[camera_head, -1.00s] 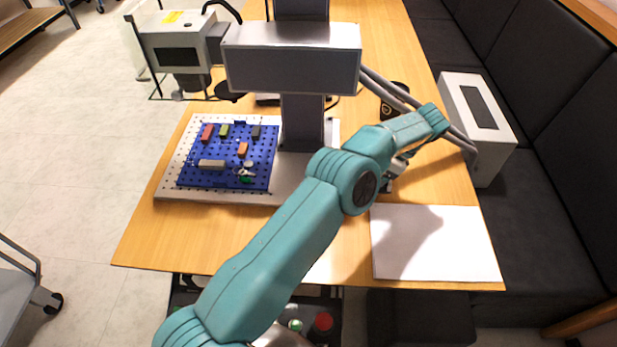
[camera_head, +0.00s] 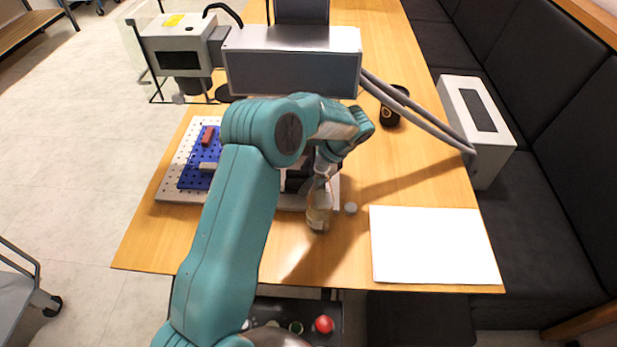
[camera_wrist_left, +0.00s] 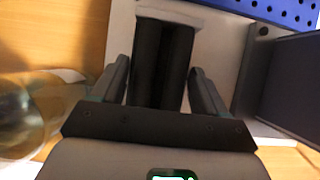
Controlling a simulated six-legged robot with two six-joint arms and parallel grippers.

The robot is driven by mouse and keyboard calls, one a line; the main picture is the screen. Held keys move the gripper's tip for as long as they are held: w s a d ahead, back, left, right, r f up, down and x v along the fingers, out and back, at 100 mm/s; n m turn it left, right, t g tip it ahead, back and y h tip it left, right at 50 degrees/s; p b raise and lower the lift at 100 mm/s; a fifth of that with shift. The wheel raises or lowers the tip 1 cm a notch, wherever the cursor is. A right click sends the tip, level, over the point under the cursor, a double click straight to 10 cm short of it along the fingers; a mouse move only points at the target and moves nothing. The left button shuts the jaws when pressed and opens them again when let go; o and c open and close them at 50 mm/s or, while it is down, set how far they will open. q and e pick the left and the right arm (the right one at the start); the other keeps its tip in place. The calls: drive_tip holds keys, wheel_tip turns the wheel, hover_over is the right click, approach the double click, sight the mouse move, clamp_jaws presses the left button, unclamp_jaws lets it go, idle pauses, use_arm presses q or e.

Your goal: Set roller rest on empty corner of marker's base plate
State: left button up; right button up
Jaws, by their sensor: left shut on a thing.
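My left gripper (camera_wrist_left: 160,88) is shut on the roller rest (camera_wrist_left: 162,60), a pair of dark parallel rollers with a pale end piece. The roller rest shows as a dark shape in the head view (camera_head: 297,182), partly behind my arm, over the right front part of the marker's base plate (camera_head: 180,198). Whether it touches the plate is unclear. In the left wrist view the pale plate surface (camera_wrist_left: 226,45) lies around its far end. The laser marker's head (camera_head: 290,60) and column rise behind. My right gripper is out of view.
A glass bottle (camera_head: 319,208) stands just in front of the plate, close to my gripper, and a small grey disc (camera_head: 350,208) lies beside it. A blue pegboard (camera_head: 196,176) with small blocks covers the plate's left part. A white sheet (camera_head: 435,245) lies right.

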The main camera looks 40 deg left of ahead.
use_arm(q)
drive_tip(key=shift+w+d+f, duration=0.15)
drive_tip(key=shift+w+f, duration=0.05)
drive_tip(key=shift+f, duration=0.2)
drive_tip(key=shift+s+f, duration=0.1)
drive_tip(key=shift+s, duration=0.05)
drive_tip(key=o, duration=1.7)
drive_tip(key=shift+c, duration=0.2)
drive_tip(key=shift+d+r, duration=0.1)
drive_tip(key=shift+r, duration=0.25)
drive_tip(key=w+d, duration=0.2)
drive_tip(key=d, duration=0.1)
drive_tip(key=w+d, duration=0.6)
drive_tip(key=shift+w+d+r+b, duration=0.2)
drive_tip(key=shift+r+b, duration=0.1)
drive_tip(key=shift+b, duration=0.1)
